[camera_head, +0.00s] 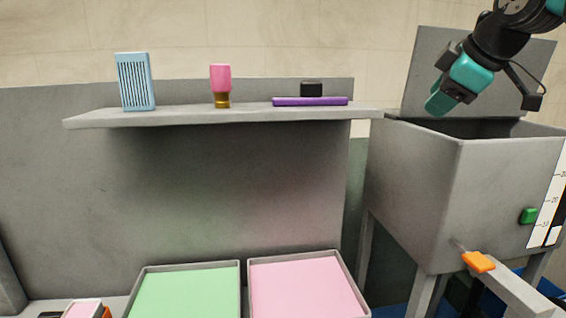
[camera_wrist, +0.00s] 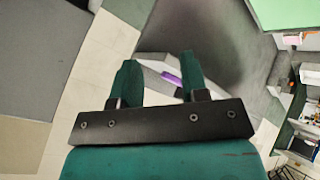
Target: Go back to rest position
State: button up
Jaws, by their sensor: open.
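My gripper (camera_head: 440,99) is at the upper right in the head view, in front of the raised lid (camera_head: 436,62) of the grey press bin (camera_head: 415,190) and above its open top. In the wrist view, my gripper (camera_wrist: 158,80) shows two green fingers standing apart with nothing held between them. A purple thing (camera_wrist: 171,78) shows small beyond the fingers, well away from them.
A grey shelf (camera_head: 225,116) holds a blue slotted block (camera_head: 135,82), a pink-topped bottle (camera_head: 221,80), a purple bar (camera_head: 310,101) and a black block (camera_head: 311,89). Green (camera_head: 185,293) and pink (camera_head: 305,288) trays lie below. The bin has an orange handle (camera_head: 478,262) and green button (camera_head: 528,215).

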jog(key=s+a+f+m+g+y+b, duration=0.1)
jog(key=s+a+f+g, duration=0.3)
jog(key=s+f, duration=0.9)
jog(key=s+a+f+m+g+b, duration=0.3)
jog(key=s+a+f, duration=0.6)
jog(key=s+f, duration=0.4)
jog(key=s+m+g, duration=0.1)
jog(key=s, duration=0.2)
jog(key=shift+y, duration=0.4)
